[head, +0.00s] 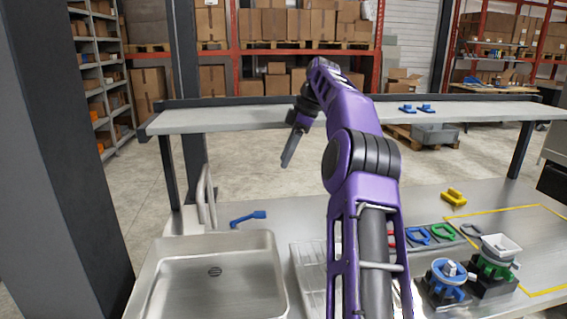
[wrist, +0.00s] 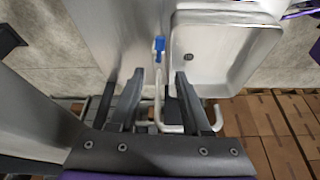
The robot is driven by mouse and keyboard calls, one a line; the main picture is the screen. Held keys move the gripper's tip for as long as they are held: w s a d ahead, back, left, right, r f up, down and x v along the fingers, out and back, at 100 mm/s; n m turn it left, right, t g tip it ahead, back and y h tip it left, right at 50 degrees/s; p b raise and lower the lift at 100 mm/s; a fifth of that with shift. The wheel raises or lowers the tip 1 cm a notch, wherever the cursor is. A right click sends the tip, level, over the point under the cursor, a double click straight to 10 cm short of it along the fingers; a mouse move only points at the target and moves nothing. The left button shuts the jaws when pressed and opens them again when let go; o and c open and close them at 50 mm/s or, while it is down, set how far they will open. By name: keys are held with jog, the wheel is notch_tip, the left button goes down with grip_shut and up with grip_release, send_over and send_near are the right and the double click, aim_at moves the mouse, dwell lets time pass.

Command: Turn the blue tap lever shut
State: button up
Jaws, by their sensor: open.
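The blue tap lever (head: 248,218) is on the steel counter behind the sink, right of the tap spout (head: 202,200). It lies roughly sideways, its thicker end to the right. In the wrist view the lever (wrist: 159,44) shows small, beyond and between the fingertips. My gripper (head: 287,160) is raised above the counter, up and to the right of the lever, pointing down. In the wrist view my gripper (wrist: 159,75) has its fingers apart with nothing held. It appears clear of the lever.
The steel sink (head: 165,290) fills the front left. A raised shelf (head: 220,119) crosses behind the counter, with blue pieces (head: 417,108) on it. Right are a yellow piece (head: 453,197), coloured handles (head: 417,236), and blue (head: 448,279) and green (head: 497,263) dispensers. Counter around the lever looks free.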

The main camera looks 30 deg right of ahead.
jog(key=a+m, duration=0.1)
jog(key=a+f+m+h+b, duration=0.1)
jog(key=a, duration=0.2)
jog(key=shift+w+a+f+m+b, duration=0.15)
jog(key=shift+w+f+m+b, duration=0.15)
jog(key=shift+m+b, duration=0.1)
grip_shut()
jog(key=s+a+f+m+t+h+b, duration=0.2)
jog(key=s+a+f+m+h+b, duration=0.45)
jog(key=m, duration=0.85)
jog(key=w+d+f+y+b, duration=0.1)
jog(key=w+d+f, duration=0.1)
jog(key=w+f, duration=0.3)
jog(key=shift+w+d+f+y, duration=0.2)
jog(key=shift+w+f+y, duration=0.2)
jog(key=shift+f, duration=1.25)
